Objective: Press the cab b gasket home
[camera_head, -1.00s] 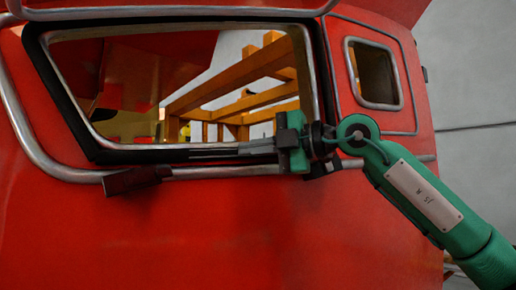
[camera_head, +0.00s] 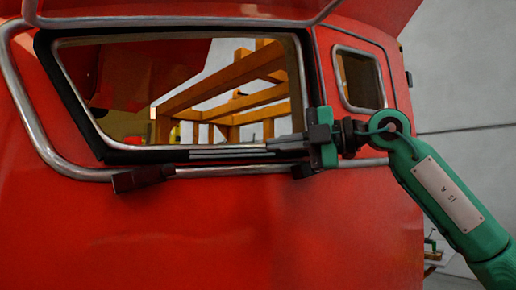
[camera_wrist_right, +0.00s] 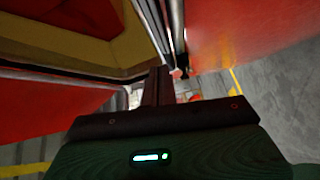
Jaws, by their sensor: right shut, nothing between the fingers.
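The cab's window opening has a bright metal frame with a black gasket (camera_head: 70,100) around it, clearest as a dark band down the left side and along the bottom. My right gripper (camera_head: 272,145) is at the lower right corner of the window in the head view. Its fingers are shut with nothing between them and point left along the bottom edge. Whether they touch the gasket, I cannot tell. In the right wrist view the shut fingers (camera_wrist_right: 158,88) reach up beside the metal trim. The gasket under the gripper is partly hidden. My left gripper is not in view.
The red cab wall (camera_head: 200,235) fills the lower part, with a silver trim rail (camera_head: 225,171) and a dark block (camera_head: 140,179) below the window. A smaller side window (camera_head: 360,80) is at right. Orange beams (camera_head: 225,80) show through the opening.

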